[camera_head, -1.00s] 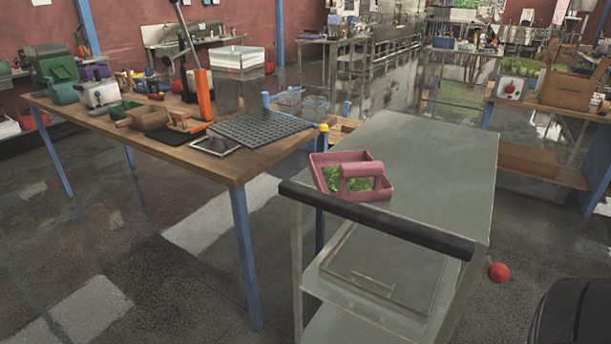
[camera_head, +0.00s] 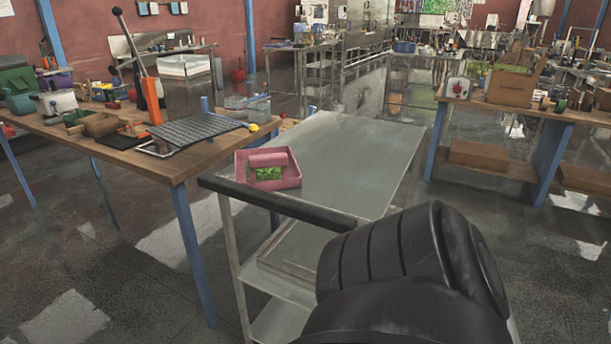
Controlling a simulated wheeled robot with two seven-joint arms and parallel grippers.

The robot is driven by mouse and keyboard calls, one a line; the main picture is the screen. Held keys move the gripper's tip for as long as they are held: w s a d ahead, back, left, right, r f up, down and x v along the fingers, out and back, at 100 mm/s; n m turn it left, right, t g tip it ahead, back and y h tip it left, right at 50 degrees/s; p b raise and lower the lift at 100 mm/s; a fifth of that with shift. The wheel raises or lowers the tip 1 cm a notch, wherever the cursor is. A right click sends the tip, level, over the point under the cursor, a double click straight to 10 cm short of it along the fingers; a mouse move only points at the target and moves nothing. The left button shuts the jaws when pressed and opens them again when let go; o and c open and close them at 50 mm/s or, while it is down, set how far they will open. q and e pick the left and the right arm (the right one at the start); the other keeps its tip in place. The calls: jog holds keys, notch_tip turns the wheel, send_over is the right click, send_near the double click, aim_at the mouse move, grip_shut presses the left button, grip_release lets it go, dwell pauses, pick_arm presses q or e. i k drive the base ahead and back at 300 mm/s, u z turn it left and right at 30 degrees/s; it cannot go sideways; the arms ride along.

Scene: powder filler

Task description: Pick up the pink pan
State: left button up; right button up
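The pink pan (camera_head: 291,181) sits on the near left part of the grey metal cart top (camera_head: 360,160). It is a shallow tray with a thick pink handle (camera_head: 268,160) over it and green bits (camera_head: 266,173) inside. A large black part of my own arm fills the lower right and hides the cart's near right corner. Neither gripper is in view, and nothing touches the pan.
A wooden workbench (camera_head: 150,167) stands left of the cart, with a dark perforated plate (camera_head: 197,130), an orange lever press (camera_head: 152,100) and several tools. Wooden shelving (camera_head: 560,112) stands at right. Most of the cart top is clear.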

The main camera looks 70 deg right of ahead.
aim_at(274, 169)
jog(key=k, duration=0.4)
jog(key=z, duration=1.25)
